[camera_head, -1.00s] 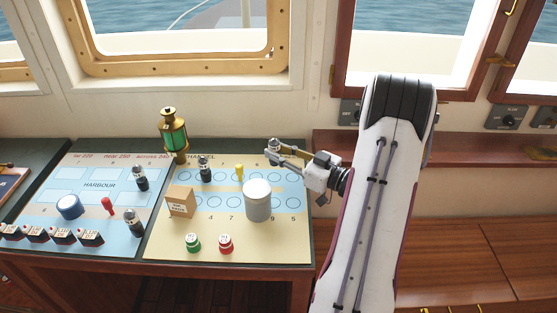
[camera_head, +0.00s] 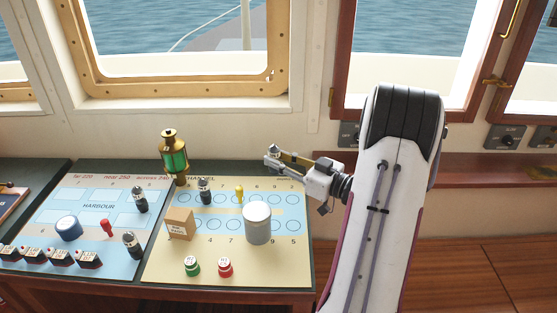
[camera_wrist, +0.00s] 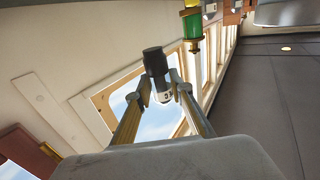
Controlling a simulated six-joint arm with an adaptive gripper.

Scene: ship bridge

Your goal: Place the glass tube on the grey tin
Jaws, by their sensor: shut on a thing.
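My gripper (camera_head: 272,157) is shut on a small glass tube (camera_wrist: 160,88) with a dark cap; in the wrist view the tube sits between my two fingertips, its clear end toward the camera. In the head view the tube shows only small at the jaws, held up above the back right edge of the chart board. The grey tin (camera_head: 257,225) stands upright on the yellow right-hand chart, lower in the picture than my gripper. Its top looks bare.
A brass lantern with green glass (camera_head: 174,158) stands at the chart's back. A cardboard box (camera_head: 180,224), a yellow pin (camera_head: 239,193), a dark-capped tube (camera_head: 205,191), a green piece (camera_head: 192,266) and a red piece (camera_head: 225,267) surround the tin. The blue chart (camera_head: 95,220) holds several more pieces.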

